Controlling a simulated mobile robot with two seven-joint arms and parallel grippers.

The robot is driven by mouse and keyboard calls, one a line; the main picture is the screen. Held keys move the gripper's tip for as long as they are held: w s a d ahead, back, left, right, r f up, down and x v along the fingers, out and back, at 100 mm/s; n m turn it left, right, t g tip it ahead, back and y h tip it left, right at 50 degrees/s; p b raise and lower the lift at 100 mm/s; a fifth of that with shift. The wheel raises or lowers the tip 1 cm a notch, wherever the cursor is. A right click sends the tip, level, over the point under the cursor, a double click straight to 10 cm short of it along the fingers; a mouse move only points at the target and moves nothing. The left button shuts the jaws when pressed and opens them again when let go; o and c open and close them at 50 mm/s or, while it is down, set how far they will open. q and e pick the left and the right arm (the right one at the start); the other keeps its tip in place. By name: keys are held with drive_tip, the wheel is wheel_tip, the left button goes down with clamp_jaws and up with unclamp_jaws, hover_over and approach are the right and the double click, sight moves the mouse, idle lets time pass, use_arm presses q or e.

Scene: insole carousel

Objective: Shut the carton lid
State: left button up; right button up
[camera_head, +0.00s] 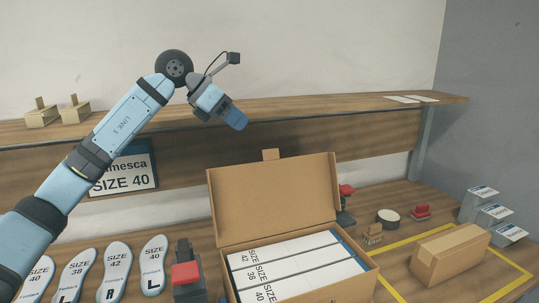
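The brown carton (229,285) stands open on the table at the bottom centre. My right gripper is out of view.
A shelf (350,111) runs behind the carton. A red-topped device (187,275) stands close left, beside several insoles (115,270). A closed brown box (450,254) lies within yellow tape at right. Small grey boxes (483,203) stand at far right. Air above the carton is clear.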

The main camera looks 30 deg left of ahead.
sight(273, 152)
use_arm(q)
drive_tip(key=shift+y, duration=0.3)
drive_tip(key=x, duration=1.2)
drive_tip(key=shift+w+a+f, duration=0.25)
drive_tip(key=shift+w+f, duration=0.15)
drive_tip(key=shift+w, duration=0.05)
